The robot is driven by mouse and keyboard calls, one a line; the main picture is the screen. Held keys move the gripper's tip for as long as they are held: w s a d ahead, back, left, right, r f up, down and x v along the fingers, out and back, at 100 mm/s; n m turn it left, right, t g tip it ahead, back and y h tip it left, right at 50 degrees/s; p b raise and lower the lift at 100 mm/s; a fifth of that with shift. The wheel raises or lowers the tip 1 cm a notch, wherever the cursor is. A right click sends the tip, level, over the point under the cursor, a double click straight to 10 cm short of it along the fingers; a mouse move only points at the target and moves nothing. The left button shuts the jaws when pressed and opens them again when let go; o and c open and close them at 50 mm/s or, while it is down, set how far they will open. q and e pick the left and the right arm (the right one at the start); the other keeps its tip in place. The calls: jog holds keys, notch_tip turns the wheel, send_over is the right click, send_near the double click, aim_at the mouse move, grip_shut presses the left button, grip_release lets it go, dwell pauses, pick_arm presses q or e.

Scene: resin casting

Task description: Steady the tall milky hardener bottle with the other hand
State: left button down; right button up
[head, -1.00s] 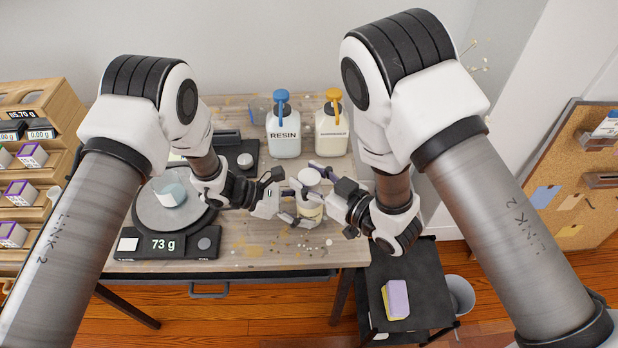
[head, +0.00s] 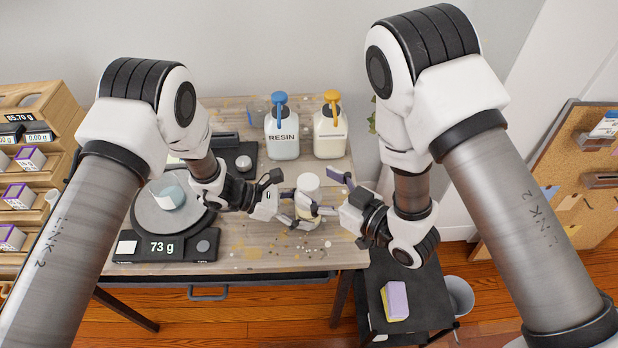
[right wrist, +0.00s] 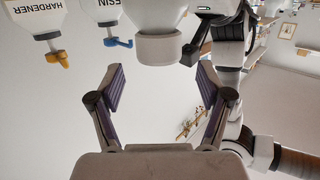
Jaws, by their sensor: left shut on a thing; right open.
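The milky bottle with a wide white cap (head: 308,182) stands upright near the table's front right. Its cap also shows in the right wrist view (right wrist: 172,48). My left gripper (head: 298,206) is shut on this bottle from the left, and its fingers hide part of the body. No label on it is visible. My right gripper (head: 329,192) is open and empty just right of the bottle. In the right wrist view its spread fingers (right wrist: 161,82) have nothing between them, with the cap beyond the tips.
A blue-pump resin jug (head: 282,138) and a yellow-pump jug (head: 331,136), labelled hardener in the right wrist view (right wrist: 37,18), stand behind. A sponge (head: 396,300) lies on a lower dark stand.

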aim_at(317, 190)
jog(key=v, duration=0.4)
jog(key=shift+o, duration=0.2)
pick_arm(q)
jog(key=shift+a, duration=0.1)
pick_arm(e)
jog(key=s+d+f, duration=0.1)
jog(key=s+d, duration=0.2)
jog(key=x, duration=1.1)
jog(key=shift+w+a+f, duration=0.1)
jog(key=shift+w+a, duration=0.15)
